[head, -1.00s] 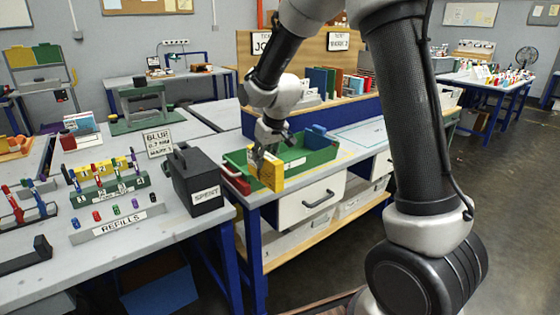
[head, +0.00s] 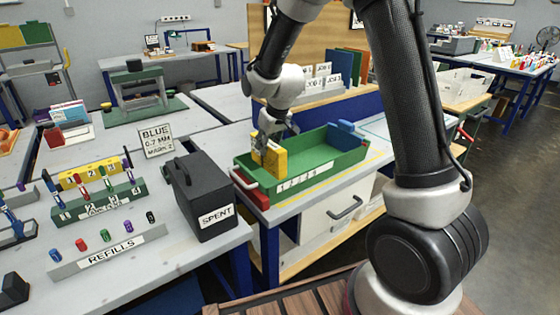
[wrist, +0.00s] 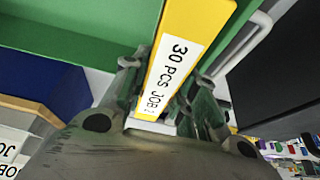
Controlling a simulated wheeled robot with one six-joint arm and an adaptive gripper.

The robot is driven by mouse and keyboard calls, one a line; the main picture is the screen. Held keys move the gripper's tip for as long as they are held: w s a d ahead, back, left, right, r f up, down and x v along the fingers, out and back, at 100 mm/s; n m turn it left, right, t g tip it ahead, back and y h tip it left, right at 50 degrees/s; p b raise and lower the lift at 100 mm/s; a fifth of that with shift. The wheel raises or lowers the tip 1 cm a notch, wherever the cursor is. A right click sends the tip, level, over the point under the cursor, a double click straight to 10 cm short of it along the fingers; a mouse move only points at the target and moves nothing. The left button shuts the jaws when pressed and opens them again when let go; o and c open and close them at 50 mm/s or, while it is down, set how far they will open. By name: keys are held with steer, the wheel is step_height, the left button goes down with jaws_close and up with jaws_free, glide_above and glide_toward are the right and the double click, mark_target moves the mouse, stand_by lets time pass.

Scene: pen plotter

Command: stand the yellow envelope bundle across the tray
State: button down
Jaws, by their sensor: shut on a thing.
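In the wrist view the bundle (wrist: 196,22) carries a white label reading "30 PCS JOB 2". My gripper (head: 268,138) is shut on the bundle from above, with one finger on each side of it. The wrist view shows the gripper fingers (wrist: 168,100) gripping it, with the green tray wall (wrist: 75,40) alongside. Whether the bundle's bottom touches the tray floor is hidden.
A black SPENT box (head: 205,195) stands close to the left of the tray. A blue block (head: 345,132) is at the tray's far right end. Upright folders (head: 345,68) and a wooden panel are behind. The tray's middle looks empty.

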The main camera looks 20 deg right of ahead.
mark_target(268, 161)
steer(key=shift+f, duration=3.05)
steer(key=shift+f, duration=0.15)
steer(key=c, duration=1.1)
jaws_free()
steer(key=v, duration=1.2)
steer(key=shift+s, duration=0.1)
steer(key=s+d+r+m, duration=0.1)
steer(key=s+d+r, duration=0.6)
steer(key=s+r, duration=0.35)
steer(key=s+d+r+m, duration=0.1)
steer(key=s+d, duration=0.1)
steer(key=s, duration=0.4)
steer(key=s+d+r+h, duration=0.1)
steer(key=s+d, duration=0.1)
steer(key=s, duration=0.4)
steer(key=s+d+m, duration=0.1)
steer(key=s+d, duration=0.1)
steer(key=s, duration=0.5)
steer(key=shift+d+r+m, duration=0.25)
steer(key=shift+r+m, duration=0.05)
steer(key=shift+r, duration=0.1)
